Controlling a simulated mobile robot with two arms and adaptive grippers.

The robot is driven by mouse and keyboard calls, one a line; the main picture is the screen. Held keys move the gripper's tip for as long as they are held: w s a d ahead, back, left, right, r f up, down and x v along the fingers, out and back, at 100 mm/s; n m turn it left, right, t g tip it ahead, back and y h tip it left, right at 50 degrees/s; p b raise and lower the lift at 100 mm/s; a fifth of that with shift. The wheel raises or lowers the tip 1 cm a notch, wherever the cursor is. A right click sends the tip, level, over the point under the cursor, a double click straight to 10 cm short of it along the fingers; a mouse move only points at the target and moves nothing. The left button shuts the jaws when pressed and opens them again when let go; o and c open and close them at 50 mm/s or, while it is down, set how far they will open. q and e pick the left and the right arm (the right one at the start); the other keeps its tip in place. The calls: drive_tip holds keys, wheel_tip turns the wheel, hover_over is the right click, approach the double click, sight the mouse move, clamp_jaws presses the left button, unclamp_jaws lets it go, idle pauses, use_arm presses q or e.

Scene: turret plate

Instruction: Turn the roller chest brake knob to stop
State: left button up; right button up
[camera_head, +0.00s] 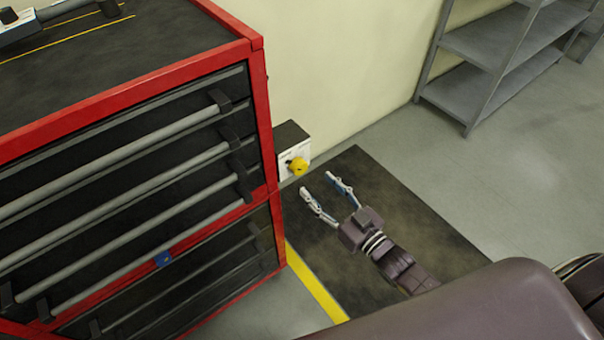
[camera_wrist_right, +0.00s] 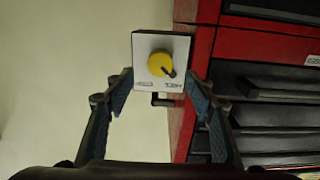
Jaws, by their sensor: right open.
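The brake knob (camera_head: 298,166) is a yellow round knob on a white-faced box (camera_head: 291,148) fixed to the side of the red and black roller chest (camera_head: 262,110). In the right wrist view the knob (camera_wrist_right: 160,64) sits between the fingers in the picture, with a dark pointer aimed to the lower right. Two dark labels are on the lower part of the white plate (camera_wrist_right: 143,75); I cannot read them surely. My right gripper (camera_head: 323,191) is open and empty, a short way from the knob and apart from it. Its fingers (camera_wrist_right: 161,97) also show in the right wrist view. My left gripper is out of view.
The chest's drawers with long grey handles (camera_head: 120,157) fill the left. A dark mat (camera_head: 375,185) with a yellow edge stripe (camera_head: 315,285) lies on the floor under my right gripper. A grey shelf rack (camera_head: 500,45) stands at the back right. The floor between is clear.

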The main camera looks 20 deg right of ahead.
sight(302, 170)
drive_tip(key=x, duration=0.6)
drive_tip(key=shift+w, duration=0.25)
drive_tip(key=shift+w+a+p, duration=0.1)
drive_tip(key=shift+w+p, duration=0.2)
drive_tip(key=shift+w, duration=0.05)
drive_tip(key=shift+w+a, duration=0.1)
drive_tip(key=c, duration=1.2)
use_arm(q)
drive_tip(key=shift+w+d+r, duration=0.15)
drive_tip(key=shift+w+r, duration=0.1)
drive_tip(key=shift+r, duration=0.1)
use_arm(e)
drive_tip(key=shift+o, duration=0.2)
